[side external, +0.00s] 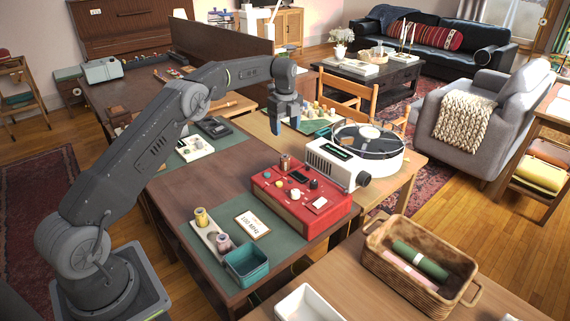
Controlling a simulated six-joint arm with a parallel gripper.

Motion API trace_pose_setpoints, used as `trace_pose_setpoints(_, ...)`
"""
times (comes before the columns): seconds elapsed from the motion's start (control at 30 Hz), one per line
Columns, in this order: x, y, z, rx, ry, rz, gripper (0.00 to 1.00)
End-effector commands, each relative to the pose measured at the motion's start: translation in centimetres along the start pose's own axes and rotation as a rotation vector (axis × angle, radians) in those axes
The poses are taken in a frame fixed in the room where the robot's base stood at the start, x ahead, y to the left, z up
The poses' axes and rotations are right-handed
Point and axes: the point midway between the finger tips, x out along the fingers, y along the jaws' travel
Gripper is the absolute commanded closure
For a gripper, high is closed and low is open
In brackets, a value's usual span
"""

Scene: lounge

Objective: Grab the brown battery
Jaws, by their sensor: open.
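A small brown cylinder that looks like the brown battery (285,162) stands upright at the back edge of a red box (318,217) with knobs. My gripper (287,124) points down, open, with nothing seen between its fingers. In the picture it is above the brown battery and apart from it. How far apart in depth I cannot tell. A yellow cylinder (201,217) and a mauve one (223,243) stand on a white holder (207,234) to the left.
A white turntable-like device (392,160) stands right of the red box. A teal open box (248,267) and a small sign (253,225) lie in front. Several small items crowd a green mat (307,124) behind my gripper. A wicker basket (380,262) is at the lower right.

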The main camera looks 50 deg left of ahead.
Motion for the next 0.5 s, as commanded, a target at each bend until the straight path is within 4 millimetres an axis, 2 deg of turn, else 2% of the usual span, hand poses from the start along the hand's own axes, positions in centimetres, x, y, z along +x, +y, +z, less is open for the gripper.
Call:
trace_pose_setpoints(0.1,2.5,0.1,-0.1,-0.001,0.002,0.004,0.36)
trace_pose_setpoints(0.23,4.9,0.1,-0.1,-0.002,0.001,0.003,0.36)
trace_pose_setpoints(0.5,7.1,0.1,-0.1,-0.003,0.000,0.000,0.36)
